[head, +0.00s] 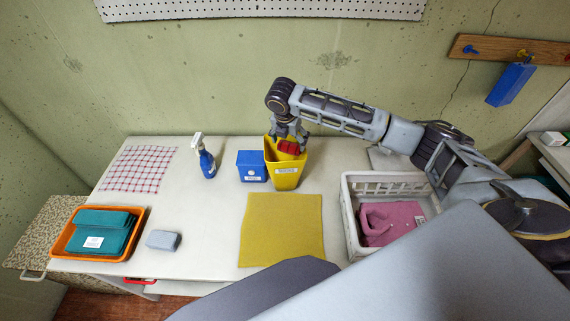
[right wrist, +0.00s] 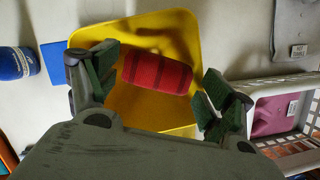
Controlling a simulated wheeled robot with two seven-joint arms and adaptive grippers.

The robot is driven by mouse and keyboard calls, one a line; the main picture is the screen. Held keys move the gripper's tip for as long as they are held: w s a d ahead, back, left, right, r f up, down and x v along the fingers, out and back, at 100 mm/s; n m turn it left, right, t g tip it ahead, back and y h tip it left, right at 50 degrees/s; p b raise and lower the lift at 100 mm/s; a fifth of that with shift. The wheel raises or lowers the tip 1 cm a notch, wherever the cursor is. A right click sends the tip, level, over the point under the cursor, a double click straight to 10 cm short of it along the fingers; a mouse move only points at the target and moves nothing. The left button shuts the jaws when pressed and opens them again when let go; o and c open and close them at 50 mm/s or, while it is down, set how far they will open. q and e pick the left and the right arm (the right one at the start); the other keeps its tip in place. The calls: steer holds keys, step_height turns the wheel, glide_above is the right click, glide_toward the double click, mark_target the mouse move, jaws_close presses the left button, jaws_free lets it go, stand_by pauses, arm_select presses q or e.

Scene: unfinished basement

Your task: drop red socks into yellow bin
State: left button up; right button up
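The yellow bin (head: 284,177) stands on the white table near the wall. The right wrist view shows its open mouth and rim (right wrist: 165,22) from above. The red socks, a rolled bundle (head: 288,147), are at the bin's mouth; in the right wrist view the bundle (right wrist: 157,73) shows against the bin's inside, between my fingers. My right gripper (head: 290,134) is over the bin, pointing down. Its fingers (right wrist: 160,80) are spread, with gaps on both sides of the socks. Whether the socks are falling or resting is unclear. My left gripper is not in view.
A blue box (head: 251,166) stands just left of the bin, and a spray bottle (head: 206,160) further left. A yellow mat (head: 281,230) lies in front. A white basket (head: 351,225) with pink cloth is at right. An orange tray (head: 65,242) with teal cloths is at left.

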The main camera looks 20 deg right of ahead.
steer(key=shift+o, duration=1.2)
steer(key=shift+r, duration=0.15)
steer(key=v, duration=1.1)
steer(key=shift+r, duration=0.35)
steer(key=shift+s+a, duration=0.1)
steer(key=shift+s, duration=0.1)
